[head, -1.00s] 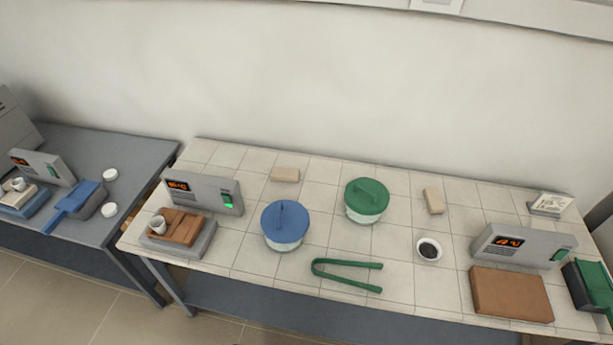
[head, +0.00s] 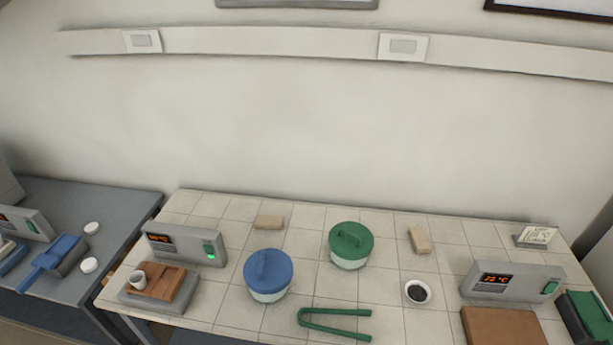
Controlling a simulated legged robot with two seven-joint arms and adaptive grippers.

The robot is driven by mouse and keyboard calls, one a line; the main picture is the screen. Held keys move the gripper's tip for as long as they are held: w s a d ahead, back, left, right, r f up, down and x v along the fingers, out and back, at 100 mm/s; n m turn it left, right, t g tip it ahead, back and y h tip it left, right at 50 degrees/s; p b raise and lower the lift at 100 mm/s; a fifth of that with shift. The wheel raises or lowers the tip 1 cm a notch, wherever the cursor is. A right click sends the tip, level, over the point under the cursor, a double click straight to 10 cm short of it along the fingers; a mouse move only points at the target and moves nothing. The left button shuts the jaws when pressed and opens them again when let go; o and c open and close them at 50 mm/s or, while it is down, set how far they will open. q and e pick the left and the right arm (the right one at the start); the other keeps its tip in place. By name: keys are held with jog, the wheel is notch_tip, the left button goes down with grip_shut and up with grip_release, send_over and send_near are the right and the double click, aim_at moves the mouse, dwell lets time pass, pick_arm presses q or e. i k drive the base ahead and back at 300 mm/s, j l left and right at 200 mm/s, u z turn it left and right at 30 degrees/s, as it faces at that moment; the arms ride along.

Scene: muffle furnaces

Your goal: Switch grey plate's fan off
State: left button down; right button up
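A grey plate (head: 160,307) sits at the left end of the tiled table, with a brown slab (head: 170,286) and a small pale cup (head: 137,278) on it. Behind it stands a grey control box (head: 180,243) with an orange display (head: 160,239). The box has a brightly lit green switch (head: 211,255) at its right end. I cannot read any fan label. Neither of my grippers is in view.
A blue-lidded pot (head: 267,270), green-lidded pot (head: 350,243) and green tongs (head: 335,325) are on the tiled table (head: 220,205). At right, another control box (head: 512,281) has a darker green switch (head: 550,287) behind a brown plate (head: 503,328). A grey table (head: 120,205) stands left.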

aim_at(208, 249)
jog(key=u, duration=1.3)
